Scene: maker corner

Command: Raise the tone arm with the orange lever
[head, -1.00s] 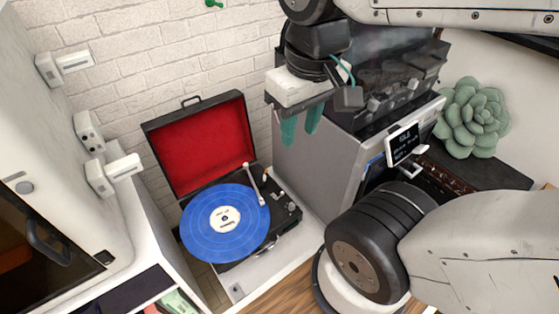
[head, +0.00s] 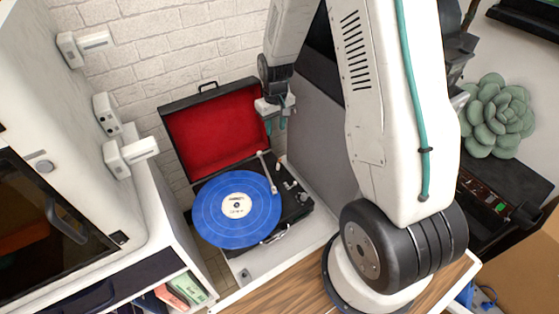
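The record player (head: 296,205) is an open black case with a red-lined lid (head: 215,137), standing on a white surface. A blue record (head: 222,222) with a white label lies on it. The pale tone arm (head: 267,172) runs along the right side of the record; I cannot tell whether its tip touches it. Small controls (head: 290,185) sit right of the tone arm. I cannot make out an orange lever among them. My gripper (head: 276,125) points down near the lid's right edge, above the back right of the player.
A white cabinet (head: 170,225) with a dark-windowed front stands at the left, with books (head: 188,288) on a lower shelf. A grey box-shaped unit (head: 310,130) stands right of the player. A succulent (head: 497,115) is farther right. A brick wall is behind.

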